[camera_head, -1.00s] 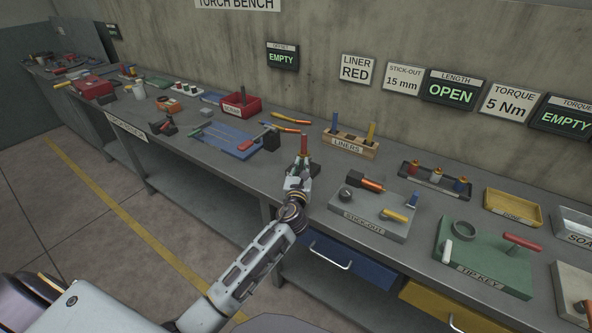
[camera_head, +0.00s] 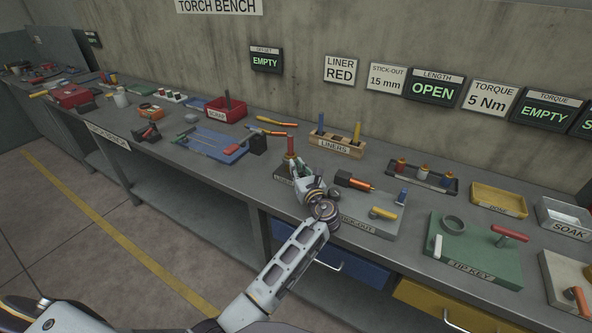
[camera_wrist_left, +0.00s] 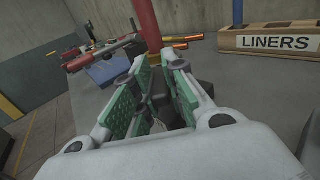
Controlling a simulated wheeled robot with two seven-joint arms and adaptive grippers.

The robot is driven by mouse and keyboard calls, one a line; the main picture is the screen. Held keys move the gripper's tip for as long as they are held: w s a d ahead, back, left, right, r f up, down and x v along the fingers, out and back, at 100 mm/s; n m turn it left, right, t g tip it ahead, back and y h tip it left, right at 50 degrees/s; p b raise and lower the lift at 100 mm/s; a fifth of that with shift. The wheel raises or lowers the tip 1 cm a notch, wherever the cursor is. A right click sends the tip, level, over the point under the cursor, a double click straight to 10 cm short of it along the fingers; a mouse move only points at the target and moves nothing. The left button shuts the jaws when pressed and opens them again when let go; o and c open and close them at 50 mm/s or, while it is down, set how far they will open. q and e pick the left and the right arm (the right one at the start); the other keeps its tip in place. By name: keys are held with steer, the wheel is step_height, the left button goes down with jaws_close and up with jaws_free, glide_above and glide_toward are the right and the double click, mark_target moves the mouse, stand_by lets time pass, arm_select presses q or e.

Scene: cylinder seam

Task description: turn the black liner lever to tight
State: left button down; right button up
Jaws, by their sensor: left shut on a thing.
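My left gripper (camera_head: 303,178) is at the liner stand (camera_head: 283,178), just right of its upright red post (camera_head: 290,147). In the left wrist view the two green-padded fingers (camera_wrist_left: 155,85) close around a small dark piece, which I take to be the black liner lever (camera_wrist_left: 156,76). The fingers hide most of the lever, so its exact angle is unclear. The red post (camera_wrist_left: 146,25) rises just beyond the fingertips. My right gripper is not in view.
The wooden LINERS rack (camera_head: 337,145) stands behind the gripper. The STICK-OUT plate (camera_head: 365,218) is close on the right, with an orange-tipped black tool (camera_head: 353,182) on it. The LENGTH display (camera_head: 435,87) reads OPEN.

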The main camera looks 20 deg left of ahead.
mark_target(300, 173)
arm_select(q)
steer(key=c, duration=1.4)
jaws_free()
steer(key=shift+c, duration=0.2)
steer(key=shift+v, duration=3.75)
steer(key=shift+d, duration=0.1)
steer(key=shift+c, duration=0.4)
